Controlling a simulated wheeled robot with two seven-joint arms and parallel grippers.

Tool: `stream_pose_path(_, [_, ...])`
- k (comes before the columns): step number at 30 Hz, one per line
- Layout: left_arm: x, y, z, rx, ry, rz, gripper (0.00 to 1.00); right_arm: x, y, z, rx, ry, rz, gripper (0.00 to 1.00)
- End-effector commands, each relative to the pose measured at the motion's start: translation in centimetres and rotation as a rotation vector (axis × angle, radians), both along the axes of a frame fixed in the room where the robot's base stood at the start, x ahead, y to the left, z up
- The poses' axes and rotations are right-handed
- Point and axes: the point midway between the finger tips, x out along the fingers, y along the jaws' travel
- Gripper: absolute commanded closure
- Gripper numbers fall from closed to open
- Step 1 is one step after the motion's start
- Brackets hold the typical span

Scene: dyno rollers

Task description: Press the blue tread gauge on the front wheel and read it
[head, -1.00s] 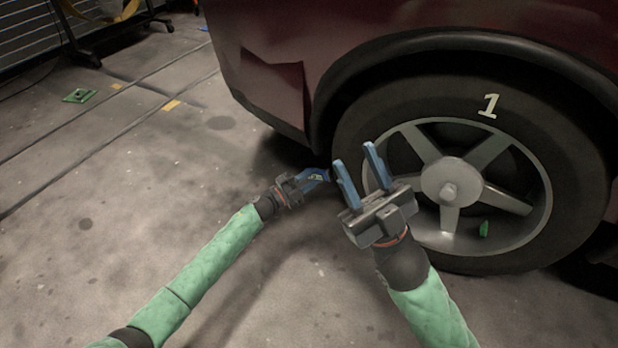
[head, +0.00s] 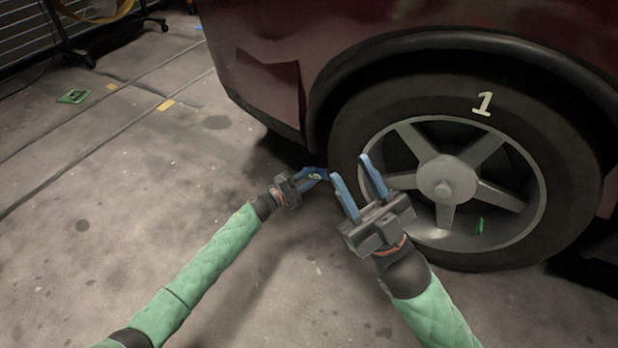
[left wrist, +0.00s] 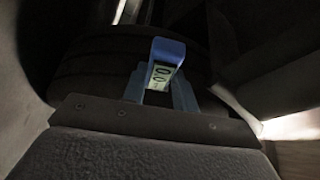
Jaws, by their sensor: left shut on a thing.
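The front wheel (head: 352,128) has a dark tire marked with a white 1 and a silver five-spoke rim. My left gripper (head: 308,178) is shut on the blue tread gauge (head: 316,174), low at the left edge of the tire. In the left wrist view the gauge (left wrist: 167,52) sits between the fingers, with its small pale display showing digits that look like 0.0. The tire tread lies behind it; the gauge's tip is hidden, so I cannot tell if it touches. My right gripper (head: 356,183) is open and empty in front of the wheel, fingers pointing up.
The dark red car body (head: 270,60) and wheel arch overhang the tire from above. A small green object (head: 479,225) shows at the lower rim. A green item (head: 73,97) lies on the floor at far left.

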Motion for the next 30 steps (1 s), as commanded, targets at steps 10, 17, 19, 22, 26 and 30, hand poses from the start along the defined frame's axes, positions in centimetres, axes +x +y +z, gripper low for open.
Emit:
stream_pose_path(10, [-0.17, -0.28, 0.15, 0.000, 0.000, 0.000, 0.94, -0.04, 0.00, 0.12, -0.002, 0.001, 0.001, 0.64])
stream_pose_path(17, [-0.27, -0.45, 0.22, 0.000, 0.000, 0.000, 0.94, -0.05, 0.00, 0.23, -0.003, 0.002, 0.000, 0.64])
stream_pose_path(19, [-0.30, -0.50, 0.25, 0.000, 0.000, 0.000, 0.94, -0.06, 0.00, 0.27, -0.003, 0.002, 0.000, 0.64])
stream_pose_path(22, [-0.35, -0.58, 0.28, 0.000, 0.000, 0.000, 0.94, -0.06, 0.00, 0.32, -0.003, 0.002, 0.000, 0.64])
stream_pose_path(26, [-0.41, -0.68, 0.32, 0.000, 0.000, 0.000, 0.94, -0.05, 0.00, 0.40, -0.003, 0.002, 0.000, 0.64])
stream_pose_path(30, [-0.48, -0.79, 0.36, 0.000, 0.000, 0.000, 0.94, -0.05, 0.00, 0.47, -0.003, 0.002, 0.000, 0.64])
